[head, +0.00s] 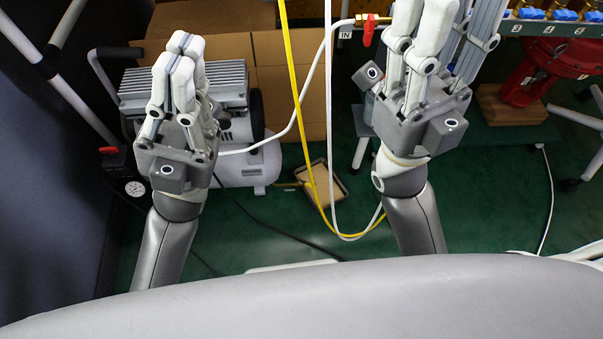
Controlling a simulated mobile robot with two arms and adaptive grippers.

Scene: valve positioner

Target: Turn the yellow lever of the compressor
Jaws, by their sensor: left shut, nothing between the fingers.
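The compressor, with a white tank (243,163) and a grey finned motor (225,80), stands on the floor at the left, partly hidden behind my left gripper. A small yellow piece (288,185), possibly the yellow lever, shows low at the tank's right end; it is too small to tell its position. My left gripper (180,62) is shut and empty, its fingers pointing up the picture over the compressor's left part, apart from the yellow piece. My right gripper (452,20) is open and looks empty, right of the hanging hoses; its fingertips reach the top edge.
A yellow hose (294,75) and a white hose (328,110) hang between my arms. A shallow tray (321,184) lies on the green floor beside the tank. Cardboard (280,60) stands behind. A red-handled valve (369,30) and a red device (530,75) are at the upper right.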

